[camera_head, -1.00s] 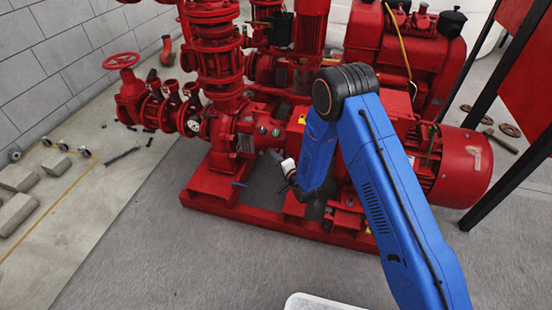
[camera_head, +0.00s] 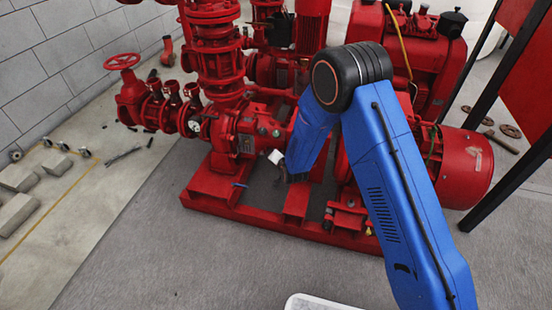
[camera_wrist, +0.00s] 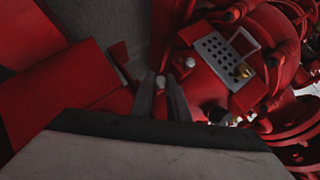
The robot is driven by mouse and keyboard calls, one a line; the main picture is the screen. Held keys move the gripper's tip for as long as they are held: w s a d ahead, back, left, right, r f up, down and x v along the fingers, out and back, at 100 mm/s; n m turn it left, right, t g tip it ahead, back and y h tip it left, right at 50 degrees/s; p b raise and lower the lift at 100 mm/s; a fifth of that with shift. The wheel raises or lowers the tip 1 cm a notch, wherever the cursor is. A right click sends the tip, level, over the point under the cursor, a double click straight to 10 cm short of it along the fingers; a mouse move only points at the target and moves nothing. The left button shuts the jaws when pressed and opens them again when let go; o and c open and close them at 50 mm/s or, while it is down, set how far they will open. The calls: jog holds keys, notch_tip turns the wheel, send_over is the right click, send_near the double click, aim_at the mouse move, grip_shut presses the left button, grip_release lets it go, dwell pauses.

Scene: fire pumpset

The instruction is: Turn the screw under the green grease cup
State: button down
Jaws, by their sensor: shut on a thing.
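In the wrist view, my gripper (camera_wrist: 160,84) has its two dark fingers close on either side of a small pale round screw head (camera_wrist: 160,81), and is shut on it. The screw is beside the red pump body. The fingertips and the screw cannot be made out there.
The red pumpset (camera_head: 240,135) stands on a red base frame (camera_head: 265,224). A perforated light plate (camera_wrist: 219,60) and a brass fitting (camera_wrist: 243,71) are right of my fingers. A red motor (camera_head: 462,168) is at the right. The grey floor in front is mostly clear.

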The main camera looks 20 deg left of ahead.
jog(key=shift+a+r+n+h, duration=0.1)
jog(key=shift+a+n+h, duration=0.15)
jog(key=shift+n+h, duration=1.1)
jog(key=shift+a+n+h, duration=0.3)
jog(key=shift+n+h, duration=0.3)
jog(key=shift+h, duration=1.6)
jog(key=shift+a+r+n+h, duration=0.1)
jog(key=shift+a+n+h, duration=0.15)
jog(key=shift+n+h, duration=1.1)
jog(key=shift+w+m+h, duration=0.1)
jog(key=shift+m+h, duration=0.2)
jog(key=shift+h, duration=0.2)
jog(key=c, duration=1.7)
grip_release()
jog(key=shift+f, duration=0.1)
jog(key=v, duration=1.7)
jog(key=shift+a+r, duration=0.1)
jog(key=shift+r, duration=0.2)
